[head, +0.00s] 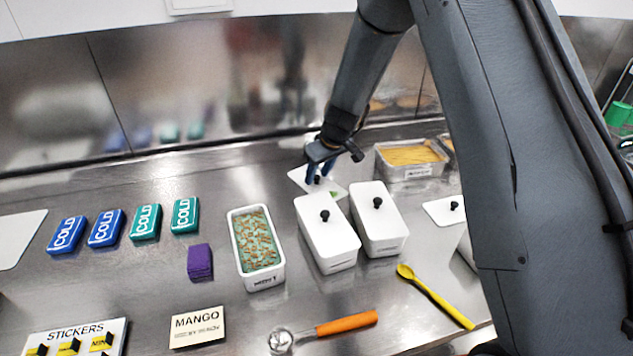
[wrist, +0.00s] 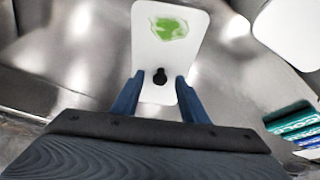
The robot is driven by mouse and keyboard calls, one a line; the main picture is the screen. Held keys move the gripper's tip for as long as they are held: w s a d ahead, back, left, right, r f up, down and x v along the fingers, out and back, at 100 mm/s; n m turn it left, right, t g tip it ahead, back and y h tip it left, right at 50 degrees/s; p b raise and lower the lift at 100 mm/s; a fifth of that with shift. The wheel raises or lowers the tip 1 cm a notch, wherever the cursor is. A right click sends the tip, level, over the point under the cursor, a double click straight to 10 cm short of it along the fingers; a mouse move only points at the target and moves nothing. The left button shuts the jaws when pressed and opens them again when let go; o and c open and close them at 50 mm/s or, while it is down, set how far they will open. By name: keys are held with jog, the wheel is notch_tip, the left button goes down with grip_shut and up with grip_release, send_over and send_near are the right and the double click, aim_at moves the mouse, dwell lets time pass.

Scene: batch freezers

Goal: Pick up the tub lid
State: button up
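A loose white tub lid (head: 298,177) with a black knob lies on the steel counter behind the two lidded tubs. In the wrist view the lid (wrist: 147,45) shows a green smear near its far end and the knob (wrist: 160,78) near its close end. My gripper (head: 319,172) is over the lid, pointing down. In the wrist view its blue fingers (wrist: 159,80) are apart, one on either side of the knob, with gaps between. Whether the fingertips touch the lid cannot be told.
Two white lidded tubs (head: 328,235) (head: 379,225) stand just in front of the lid. An open tub of green filling (head: 234,246) is to their left. A metal pan of yellow food (head: 385,167) is at right. A yellow spoon (head: 436,297) and an orange-handled scoop (head: 345,324) lie in front.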

jog(key=shift+c, duration=0.2)
grip_shut()
